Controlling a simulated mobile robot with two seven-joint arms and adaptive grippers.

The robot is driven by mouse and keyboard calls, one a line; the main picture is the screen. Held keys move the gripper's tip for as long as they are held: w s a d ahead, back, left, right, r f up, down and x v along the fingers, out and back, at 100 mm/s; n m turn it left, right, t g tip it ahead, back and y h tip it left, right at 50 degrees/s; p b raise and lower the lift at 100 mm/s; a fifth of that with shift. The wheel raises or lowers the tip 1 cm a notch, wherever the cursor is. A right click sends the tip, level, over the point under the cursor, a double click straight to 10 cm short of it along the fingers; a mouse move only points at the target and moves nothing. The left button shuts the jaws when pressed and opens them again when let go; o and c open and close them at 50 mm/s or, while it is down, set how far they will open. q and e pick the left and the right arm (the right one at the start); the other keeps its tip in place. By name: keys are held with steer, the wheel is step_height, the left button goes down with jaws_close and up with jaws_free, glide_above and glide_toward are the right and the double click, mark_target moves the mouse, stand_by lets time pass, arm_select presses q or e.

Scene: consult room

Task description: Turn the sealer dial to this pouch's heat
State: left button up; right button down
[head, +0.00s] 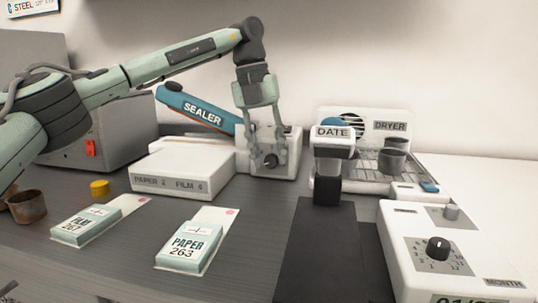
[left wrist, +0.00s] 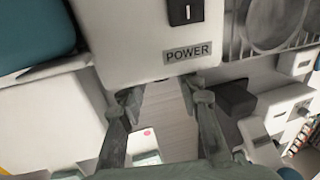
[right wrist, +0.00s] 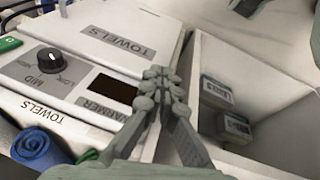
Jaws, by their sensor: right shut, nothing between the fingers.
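The sealer (head: 285,172) is a white unit with a blue lever arm lettered SEALER (head: 204,114) at the back of the counter. Its dark dial (head: 270,160) is on the front face. My left gripper (head: 268,158) points down there, open, its fingers either side of the dial in the head view; contact cannot be told. In the left wrist view its fingers (left wrist: 163,98) are apart, below a POWER label and a black switch. My right gripper (right wrist: 163,78) is shut and empty.
A white block reading PAPER 2 FILM 6 (head: 183,183) stands left of the sealer. A DATE stamp (head: 333,145), a DRYER (head: 388,126) and a MONTH unit (head: 440,285) stand right. The right wrist view shows a towel warmer (right wrist: 125,57) and an open bin (right wrist: 270,140).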

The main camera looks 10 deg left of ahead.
arm_select(q)
steer(key=shift+f, duration=0.15)
steer(key=shift+c, duration=0.5)
jaws_close()
arm_select(e)
steer(key=shift+r, duration=0.15)
arm_select(q)
steer(key=shift+d, duration=0.1)
arm_select(e)
steer(key=shift+w, duration=0.1)
